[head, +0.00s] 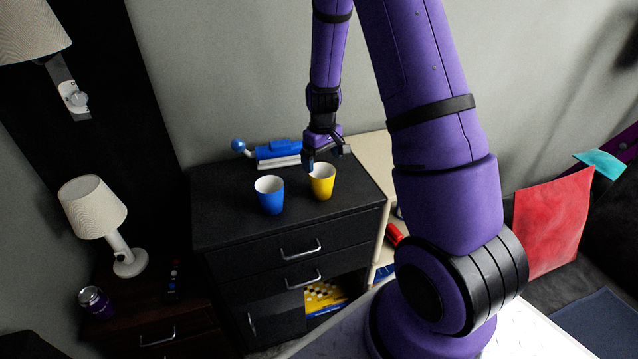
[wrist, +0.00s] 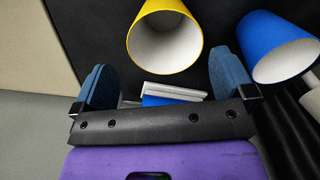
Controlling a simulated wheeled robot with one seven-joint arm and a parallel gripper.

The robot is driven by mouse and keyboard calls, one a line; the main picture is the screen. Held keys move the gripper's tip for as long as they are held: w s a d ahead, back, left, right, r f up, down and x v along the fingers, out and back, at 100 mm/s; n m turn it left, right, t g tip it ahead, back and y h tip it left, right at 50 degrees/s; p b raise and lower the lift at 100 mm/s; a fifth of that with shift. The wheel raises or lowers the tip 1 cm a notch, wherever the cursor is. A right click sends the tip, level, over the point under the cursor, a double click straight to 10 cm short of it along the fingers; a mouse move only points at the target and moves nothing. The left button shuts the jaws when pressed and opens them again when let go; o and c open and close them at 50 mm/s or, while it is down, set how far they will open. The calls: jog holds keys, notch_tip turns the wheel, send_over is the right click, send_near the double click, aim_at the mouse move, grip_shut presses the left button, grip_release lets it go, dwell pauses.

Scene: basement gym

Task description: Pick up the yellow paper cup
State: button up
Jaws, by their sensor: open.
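The yellow paper cup (head: 322,184) stands upright on the black dresser, near its right side. My gripper (head: 325,164) is just above and behind the cup's rim in the head view. In the wrist view the yellow cup (wrist: 165,38) lies ahead, with its white inside facing the camera. My gripper (wrist: 160,82) is open there, its two blue fingertips apart and nothing between them. The cup is beyond the gap between the fingertips. Whether a finger touches the rim cannot be told.
A blue cup (head: 270,194) stands just left of the yellow one; it also shows in the wrist view (wrist: 270,45). A blue and white object (head: 272,153) lies at the back of the dresser (head: 222,217). The dresser's front left top is clear.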

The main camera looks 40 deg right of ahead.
aim_at(322, 183)
jog(key=shift+s+a+f, duration=0.1)
jog(key=shift+a+f, duration=0.05)
jog(key=shift+f, duration=1.6)
jog(key=shift+s+a+f, duration=0.1)
jog(key=shift+f, duration=1.65)
jog(key=c, duration=0.8)
